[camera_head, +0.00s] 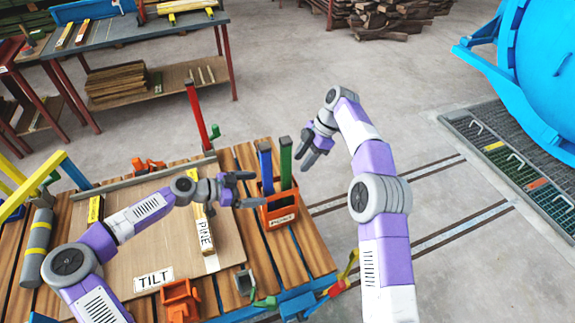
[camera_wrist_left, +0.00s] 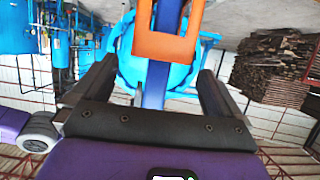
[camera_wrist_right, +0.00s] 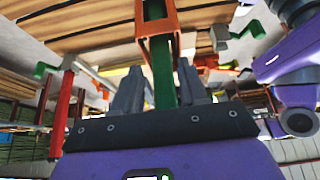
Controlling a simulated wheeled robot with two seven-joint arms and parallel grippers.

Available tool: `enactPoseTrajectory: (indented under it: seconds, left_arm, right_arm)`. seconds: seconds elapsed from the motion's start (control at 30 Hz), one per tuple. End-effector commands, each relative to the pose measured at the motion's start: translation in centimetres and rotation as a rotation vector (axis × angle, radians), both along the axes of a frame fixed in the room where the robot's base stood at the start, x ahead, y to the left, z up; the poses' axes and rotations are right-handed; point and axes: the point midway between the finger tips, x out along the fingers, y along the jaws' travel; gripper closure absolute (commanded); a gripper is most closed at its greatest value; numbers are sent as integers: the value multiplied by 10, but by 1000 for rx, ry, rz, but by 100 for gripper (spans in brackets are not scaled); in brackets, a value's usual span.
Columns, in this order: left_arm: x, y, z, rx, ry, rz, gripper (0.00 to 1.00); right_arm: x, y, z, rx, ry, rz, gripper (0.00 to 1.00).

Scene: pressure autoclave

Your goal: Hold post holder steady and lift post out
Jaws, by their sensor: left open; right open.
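The orange post holder (camera_head: 281,212) stands at the right end of the slatted table, with a blue post (camera_head: 265,165) and a green post (camera_head: 286,162) upright in it. My left gripper (camera_head: 256,189) is open at the holder's left side. In the left wrist view the blue post (camera_wrist_left: 156,88) and the holder (camera_wrist_left: 166,46) show ahead, between the finger lines. My right gripper (camera_head: 306,160) is open, just right of the green post's upper part. In the right wrist view the green post (camera_wrist_right: 163,78) shows between the open fingers, with the holder (camera_wrist_right: 152,48) beyond.
A board (camera_head: 150,235) with TILT and PINE labels covers much of the table. A red upright (camera_head: 197,115) stands behind it. An orange bracket (camera_head: 181,299) and a small grey block (camera_head: 245,281) lie near the front.

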Motion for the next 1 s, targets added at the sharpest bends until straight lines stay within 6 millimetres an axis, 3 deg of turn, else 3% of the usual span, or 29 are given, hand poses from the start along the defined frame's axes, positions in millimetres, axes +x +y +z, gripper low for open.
enactPoseTrajectory:
  seconds: [0.43,0.87,1.0]
  left_arm:
    - [17,-54,-23,0,1,-2,0]
    - [20,-63,-28,1,1,1,0]
    - [20,-63,-28,1,1,0,21]
  right_arm:
    - [0,0,0,0,0,0,57]
    - [0,0,0,0,0,-1,57]
    - [0,0,0,0,0,-1,57]
